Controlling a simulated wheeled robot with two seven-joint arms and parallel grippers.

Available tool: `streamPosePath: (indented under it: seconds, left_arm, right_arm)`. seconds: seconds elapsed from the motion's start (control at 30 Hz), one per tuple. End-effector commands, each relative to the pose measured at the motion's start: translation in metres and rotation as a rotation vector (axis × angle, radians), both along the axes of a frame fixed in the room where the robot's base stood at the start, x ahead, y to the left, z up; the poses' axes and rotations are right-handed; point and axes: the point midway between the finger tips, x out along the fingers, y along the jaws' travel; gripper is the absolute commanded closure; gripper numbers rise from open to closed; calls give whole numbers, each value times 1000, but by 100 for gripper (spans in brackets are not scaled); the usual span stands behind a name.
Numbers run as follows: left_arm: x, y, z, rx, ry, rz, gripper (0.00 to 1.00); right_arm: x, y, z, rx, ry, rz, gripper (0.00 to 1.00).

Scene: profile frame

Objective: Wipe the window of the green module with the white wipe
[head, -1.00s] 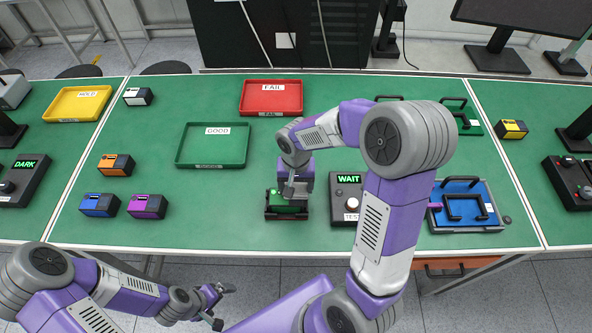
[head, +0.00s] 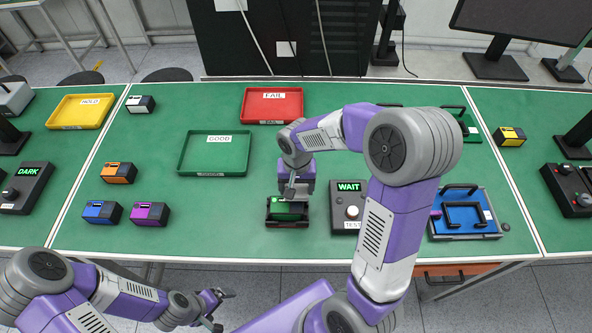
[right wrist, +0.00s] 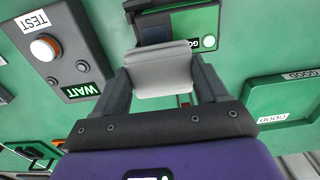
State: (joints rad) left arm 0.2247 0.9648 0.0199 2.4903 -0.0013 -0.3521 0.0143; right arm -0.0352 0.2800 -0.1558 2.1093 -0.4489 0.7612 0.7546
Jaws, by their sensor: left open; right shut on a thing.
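The green module (head: 288,211) sits in a black holder on the green table, below my right gripper (head: 291,192). In the right wrist view the green module (right wrist: 192,25) is partly hidden behind the white wipe (right wrist: 162,70). My right gripper (right wrist: 160,82) is shut on the wipe, which lies across its fingertips at the module's near edge. I cannot tell whether the wipe touches the window. My left gripper (head: 217,308) is open and empty, low in front of the table's front edge.
A test box (head: 347,207) reading WAIT stands right of the module. A green GOOD tray (head: 213,158) and a red FAIL tray (head: 272,110) lie behind. A blue fixture (head: 463,225) is at the right. Orange (head: 118,173), blue and purple modules stand at the left.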

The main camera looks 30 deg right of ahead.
Motion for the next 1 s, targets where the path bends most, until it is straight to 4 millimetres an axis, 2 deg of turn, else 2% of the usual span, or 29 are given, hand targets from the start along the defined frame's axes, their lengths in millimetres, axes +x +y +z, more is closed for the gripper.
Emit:
streamPosePath:
  seconds: [0.03,0.6,1.0]
  left_arm:
    - [0,0,7,0,0,0,2]
    - [0,0,45,0,0,0,2]
    - [0,0,46,0,0,0,2]
  right_arm:
    - [-1,0,7,-1,5,1,60]
    - [1,3,55,-1,5,8,60]
    - [1,3,57,-1,5,9,60]
